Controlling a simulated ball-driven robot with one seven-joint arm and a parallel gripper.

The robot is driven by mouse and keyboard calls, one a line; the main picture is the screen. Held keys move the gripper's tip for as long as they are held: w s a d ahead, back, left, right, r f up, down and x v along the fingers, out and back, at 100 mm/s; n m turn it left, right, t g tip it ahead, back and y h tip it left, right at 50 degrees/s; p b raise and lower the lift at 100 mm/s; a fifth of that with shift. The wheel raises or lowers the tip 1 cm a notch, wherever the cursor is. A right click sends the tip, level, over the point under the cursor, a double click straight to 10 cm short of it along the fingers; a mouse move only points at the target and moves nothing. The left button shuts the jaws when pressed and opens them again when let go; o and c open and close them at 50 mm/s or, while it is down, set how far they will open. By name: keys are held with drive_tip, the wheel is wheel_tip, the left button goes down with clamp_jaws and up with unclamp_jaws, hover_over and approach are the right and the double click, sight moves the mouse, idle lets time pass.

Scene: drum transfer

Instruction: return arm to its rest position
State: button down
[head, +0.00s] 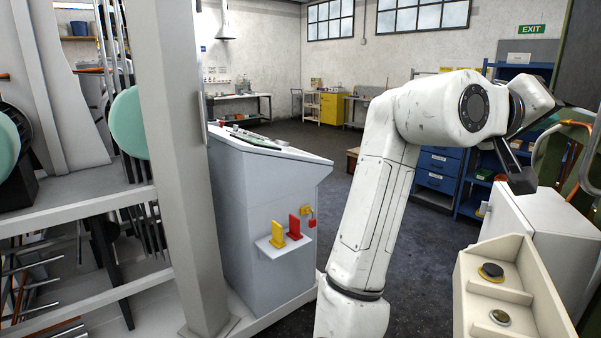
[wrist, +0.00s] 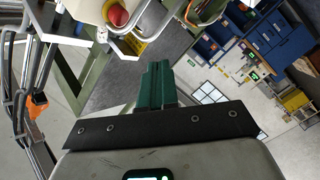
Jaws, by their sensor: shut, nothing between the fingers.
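My gripper (wrist: 156,68) shows in the wrist view with its two dark green fingers together and nothing between them. It points away from the dark bracket at the bottom of that view. In the head view my white arm rises at centre right and bends over to the right. Its end is near the right edge, above a grey cabinet (head: 535,215), and the fingers are hard to make out there. The wrist view is tilted, with a red knob (wrist: 118,16) beyond the fingers.
A grey console (head: 262,215) with a yellow and a red tag stands left of my arm. A cream tray (head: 545,300) with two round dark pieces is at lower right. A machine frame with a grey post (head: 185,150) fills the left. Blue drawers (head: 440,168) stand behind the arm.

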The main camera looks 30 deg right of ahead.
drive_tip(key=w+a+f+n+t+y, duration=0.2)
drive_tip(key=w+f+n+t, duration=0.1)
drive_tip(key=f, duration=0.8)
drive_tip(key=w+a+f+n+t+y, duration=0.2)
drive_tip(key=w+a+f+t, duration=0.1)
drive_tip(key=f, duration=0.8)
drive_tip(key=w+a+f+n+t+y, duration=0.2)
drive_tip(key=w+f+n+t, duration=0.1)
drive_tip(key=f, duration=0.8)
drive_tip(key=s+a+f+n+g+y, duration=0.1)
drive_tip(key=s+a+f+y, duration=0.2)
drive_tip(key=f, duration=0.4)
drive_tip(key=s+a+f+y, duration=0.2)
drive_tip(key=a+f, duration=0.2)
drive_tip(key=f, duration=0.3)
drive_tip(key=s+a+f+n+g+y, duration=0.1)
drive_tip(key=s+a+f+g+y, duration=0.2)
drive_tip(key=s+a+f, duration=0.9)
drive_tip(key=s+y, duration=0.2)
drive_tip(key=shift+a+f+g+y, duration=0.25)
drive_tip(key=shift+f+g+y, duration=0.05)
drive_tip(key=shift+f+g, duration=0.1)
